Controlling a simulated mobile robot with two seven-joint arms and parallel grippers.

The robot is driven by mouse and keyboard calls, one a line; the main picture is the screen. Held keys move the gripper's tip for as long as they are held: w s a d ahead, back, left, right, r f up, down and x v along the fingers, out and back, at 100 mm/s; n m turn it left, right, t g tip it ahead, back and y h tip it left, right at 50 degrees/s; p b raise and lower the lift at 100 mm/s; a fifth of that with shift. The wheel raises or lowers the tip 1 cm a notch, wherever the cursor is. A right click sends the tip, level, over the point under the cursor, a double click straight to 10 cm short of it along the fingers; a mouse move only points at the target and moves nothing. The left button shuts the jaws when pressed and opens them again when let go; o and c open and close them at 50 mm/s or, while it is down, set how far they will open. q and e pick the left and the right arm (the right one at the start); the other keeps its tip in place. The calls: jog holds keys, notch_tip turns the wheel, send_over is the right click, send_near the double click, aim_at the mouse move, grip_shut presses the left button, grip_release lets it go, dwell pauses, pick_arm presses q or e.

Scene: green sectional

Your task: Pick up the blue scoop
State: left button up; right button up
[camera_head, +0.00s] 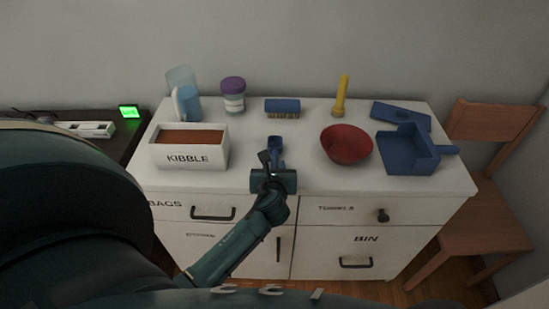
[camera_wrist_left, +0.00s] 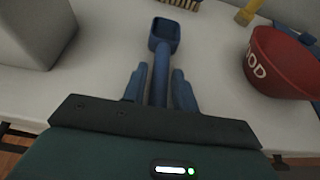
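The blue scoop (camera_head: 276,145) lies on the white cabinet top, its square cup pointing to the back. In the left wrist view the scoop (camera_wrist_left: 164,36) has its handle running back between the fingers of my left gripper (camera_wrist_left: 158,84). The fingers stand open on either side of the handle, with a narrow gap visible on each side. In the head view my left gripper (camera_head: 271,162) is at the cabinet's front edge and hides part of the handle. My right gripper is not in view.
A white KIBBLE box (camera_head: 190,146) stands left of the scoop and a red bowl (camera_head: 346,145) right. A blue brush (camera_head: 282,107) lies behind it. A blue dustpan (camera_head: 408,150) is farther right. The cabinet top (camera_head: 300,180) has free room around the scoop.

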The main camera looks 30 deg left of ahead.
pick_arm(q)
grip_shut()
jog(key=shift+r+p, duration=1.25)
jog(key=shift+r, duration=3.75)
